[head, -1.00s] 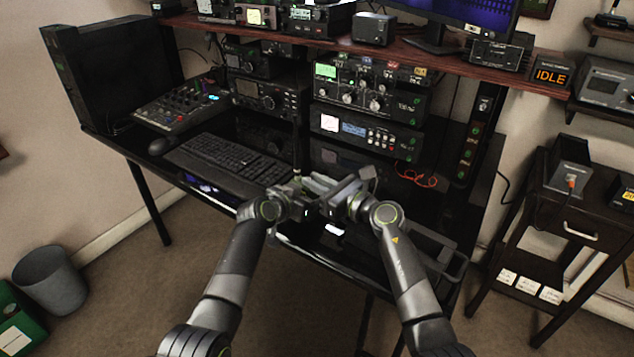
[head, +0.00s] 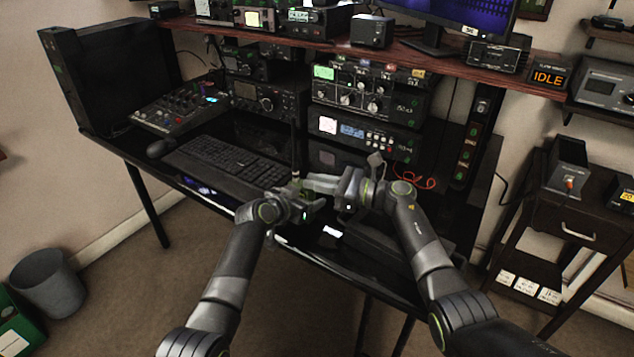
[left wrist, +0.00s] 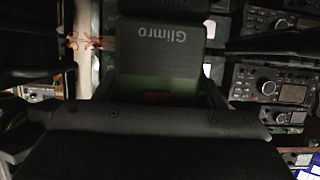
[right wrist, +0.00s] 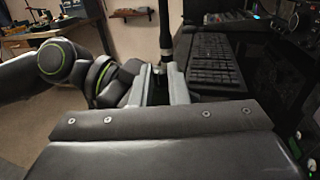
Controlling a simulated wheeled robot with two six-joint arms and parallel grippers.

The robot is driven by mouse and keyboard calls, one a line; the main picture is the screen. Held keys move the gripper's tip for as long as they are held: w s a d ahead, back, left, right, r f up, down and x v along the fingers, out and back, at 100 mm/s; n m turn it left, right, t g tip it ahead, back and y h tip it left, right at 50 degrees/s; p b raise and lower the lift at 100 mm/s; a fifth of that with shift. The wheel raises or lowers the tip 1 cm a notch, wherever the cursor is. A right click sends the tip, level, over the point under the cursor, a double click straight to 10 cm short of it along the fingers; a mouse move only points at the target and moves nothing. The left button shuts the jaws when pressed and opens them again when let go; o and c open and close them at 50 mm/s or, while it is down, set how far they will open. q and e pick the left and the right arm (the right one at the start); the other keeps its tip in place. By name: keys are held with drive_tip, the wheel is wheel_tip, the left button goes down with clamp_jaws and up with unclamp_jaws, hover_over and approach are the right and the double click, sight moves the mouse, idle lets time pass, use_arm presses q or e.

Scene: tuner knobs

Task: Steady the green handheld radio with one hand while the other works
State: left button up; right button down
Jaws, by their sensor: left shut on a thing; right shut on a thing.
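The green handheld radio (left wrist: 165,55) fills the upper middle of the left wrist view, with pale "Glimro" lettering on its dark green face. My left gripper (head: 300,203) is shut on the radio above the desk's front part. In the head view the radio's body is mostly hidden by my grippers; its thin black antenna (head: 296,150) stands up behind them. The antenna's lower part shows in the right wrist view (right wrist: 166,35). My right gripper (head: 322,184) reaches in from the right, its fingers (right wrist: 164,84) shut at the radio's top beside the antenna base. Whether they hold a knob or the body is unclear.
A black keyboard (head: 225,160) lies left of the grippers, with a mixer panel (head: 180,108) beyond. Stacked radio units (head: 365,133) stand close behind. A red cable (head: 425,182) lies at the right. A dark case lies under my right arm.

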drive_tip(key=shift+f, duration=0.1)
drive_tip(key=c, duration=1.7)
unclamp_jaws()
drive_tip(key=shift+d, duration=0.1)
drive_tip(key=shift+d, duration=0.1)
drive_tip(key=v, duration=1.1)
drive_tip(key=shift+s+d, duration=0.1)
drive_tip(key=shift+d, duration=0.3)
use_arm(q)
drive_tip(key=o, duration=1.3)
drive_tip(key=shift+c, duration=0.2)
